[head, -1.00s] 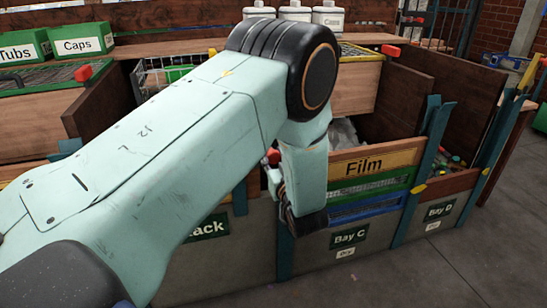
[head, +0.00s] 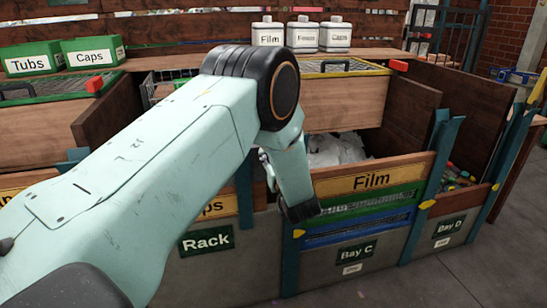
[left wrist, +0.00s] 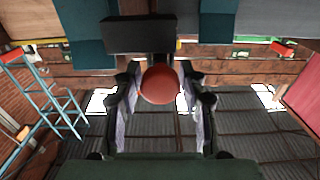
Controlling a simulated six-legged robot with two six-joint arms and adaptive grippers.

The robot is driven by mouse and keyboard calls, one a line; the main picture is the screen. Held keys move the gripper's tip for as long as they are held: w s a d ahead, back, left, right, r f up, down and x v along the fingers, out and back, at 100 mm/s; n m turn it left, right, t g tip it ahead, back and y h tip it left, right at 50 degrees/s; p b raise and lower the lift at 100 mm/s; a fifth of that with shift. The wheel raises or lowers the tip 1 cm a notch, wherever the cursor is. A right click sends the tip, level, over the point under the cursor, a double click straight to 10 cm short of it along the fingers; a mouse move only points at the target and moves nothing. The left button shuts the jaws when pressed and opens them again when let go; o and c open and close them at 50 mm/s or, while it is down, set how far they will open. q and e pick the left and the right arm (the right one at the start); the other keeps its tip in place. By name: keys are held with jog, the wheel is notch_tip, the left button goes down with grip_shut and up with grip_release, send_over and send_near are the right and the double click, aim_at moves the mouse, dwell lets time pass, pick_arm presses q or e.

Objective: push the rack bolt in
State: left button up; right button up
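The rack bolt's red ball knob (left wrist: 160,86) shows in the left wrist view, in front of a dark block (left wrist: 140,35). My left gripper (left wrist: 160,75) has its two fingers apart, one on each side of the knob. A narrow gap seems to show at each side, and I see no clear contact. In the head view my left arm covers the knob and most of the gripper; only a small part of the gripper (head: 265,160) shows beside the wrist. The bay with the Rack sign (head: 206,240) is partly behind my arm. My right gripper is in neither view.
Bay C (head: 357,255) holds white film behind its Film board (head: 370,182). Bay D (head: 449,228) is to its right. Green Tubs (head: 34,58) and Caps (head: 93,51) boxes and white canisters (head: 302,36) stand on the back shelf. Floor is clear at the right front.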

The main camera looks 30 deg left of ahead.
pick_arm(q)
jog(key=shift+o, duration=1.2)
jog(key=shift+f, duration=0.1)
jog(key=shift+s, duration=0.1)
jog(key=v, duration=1.2)
jog(key=shift+d, duration=0.1)
